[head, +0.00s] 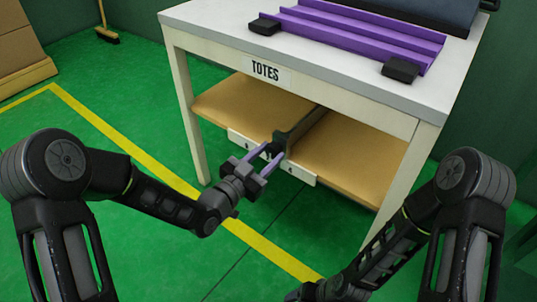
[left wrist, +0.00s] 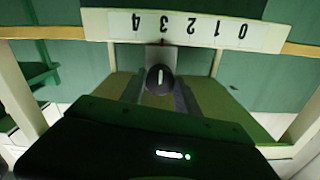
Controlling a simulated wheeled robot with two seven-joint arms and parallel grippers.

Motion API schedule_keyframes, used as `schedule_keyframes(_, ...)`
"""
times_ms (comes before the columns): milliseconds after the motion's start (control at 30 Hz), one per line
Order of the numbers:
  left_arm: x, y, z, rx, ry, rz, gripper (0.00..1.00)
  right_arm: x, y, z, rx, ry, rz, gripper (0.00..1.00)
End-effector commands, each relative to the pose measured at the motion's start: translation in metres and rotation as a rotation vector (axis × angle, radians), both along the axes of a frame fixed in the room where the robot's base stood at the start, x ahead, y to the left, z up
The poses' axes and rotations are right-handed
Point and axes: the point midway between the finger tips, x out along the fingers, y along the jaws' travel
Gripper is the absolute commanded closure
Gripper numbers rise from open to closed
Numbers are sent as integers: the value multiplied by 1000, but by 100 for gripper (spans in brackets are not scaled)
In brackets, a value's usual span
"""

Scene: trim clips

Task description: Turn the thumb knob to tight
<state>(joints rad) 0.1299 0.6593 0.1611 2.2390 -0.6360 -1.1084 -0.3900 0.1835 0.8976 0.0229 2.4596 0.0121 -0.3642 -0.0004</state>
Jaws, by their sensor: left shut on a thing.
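The thumb knob (left wrist: 160,79) is dark and round with a white line on its face, in the middle of the left wrist view. The line stands nearly upright in that picture. My left gripper (left wrist: 159,92) is shut on the knob, one finger at each side. In the head view my left gripper (head: 272,151) reaches the knob under the table top, and the fingers partly hide it. A white scale strip (left wrist: 205,27) with the numbers 0 to 4 shows upside down above the knob. I see no word "tight". My right gripper is out of view.
The white table (head: 345,88) labelled TOTES has tan lower shelves (head: 247,105) around a dark central divider. A purple tray (head: 360,32) and two black blocks lie on top.

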Motion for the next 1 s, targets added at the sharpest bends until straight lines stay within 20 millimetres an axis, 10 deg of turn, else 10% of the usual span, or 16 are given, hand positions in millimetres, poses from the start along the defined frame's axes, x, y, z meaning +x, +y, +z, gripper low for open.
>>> schedule_keyframes(300,0,1,-2,5,3,1,100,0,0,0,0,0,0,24)
schedule_keyframes(333,0,1,-2,5,3,1,61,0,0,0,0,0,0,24)
schedule_keyframes(567,0,0,-1,3,0,0,42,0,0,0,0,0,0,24)
schedule_keyframes(1000,-9,7,1,2,1,0,41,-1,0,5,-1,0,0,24)
